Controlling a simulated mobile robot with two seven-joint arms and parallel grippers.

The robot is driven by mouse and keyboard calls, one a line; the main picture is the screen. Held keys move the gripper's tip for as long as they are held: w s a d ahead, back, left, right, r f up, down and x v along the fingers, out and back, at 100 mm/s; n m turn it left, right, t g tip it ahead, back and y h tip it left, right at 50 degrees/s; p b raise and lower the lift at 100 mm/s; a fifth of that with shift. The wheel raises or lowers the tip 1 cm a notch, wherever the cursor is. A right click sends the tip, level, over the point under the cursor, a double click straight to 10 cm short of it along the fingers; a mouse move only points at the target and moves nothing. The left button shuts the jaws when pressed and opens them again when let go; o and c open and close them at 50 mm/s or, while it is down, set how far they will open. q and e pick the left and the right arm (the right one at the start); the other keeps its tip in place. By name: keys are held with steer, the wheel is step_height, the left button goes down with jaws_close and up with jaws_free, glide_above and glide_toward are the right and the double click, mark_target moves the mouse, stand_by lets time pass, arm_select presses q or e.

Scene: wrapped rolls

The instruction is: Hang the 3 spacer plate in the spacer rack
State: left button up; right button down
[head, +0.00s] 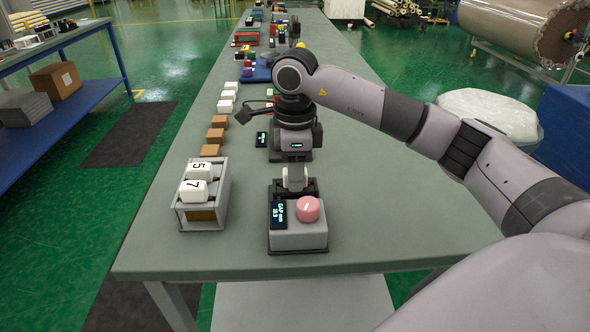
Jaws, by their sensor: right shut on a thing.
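The spacer rack (221,205) is an open grey tray at the left front of the table. Two white plates stand in it, marked 5 (202,166) and 7 (194,191). My right gripper (294,182) points down, right of the rack, just behind a grey box with a pink button. It is shut on a pale piece, mostly hidden at its fingertips between dark parts at the back of the box. No 3 is readable, so I cannot tell for sure that this is the 3 plate. My left gripper is out of view.
The grey box (300,238) has a pink button (307,208) and a small display (279,214). Brown blocks (211,150) and white blocks (226,106) line the table's left side behind the rack. The table (395,225) is clear at the right front.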

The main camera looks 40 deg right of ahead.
steer(key=c, duration=0.7)
jaws_free()
steer(key=shift+r, duration=0.1)
step_height(320, 180, up, 7)
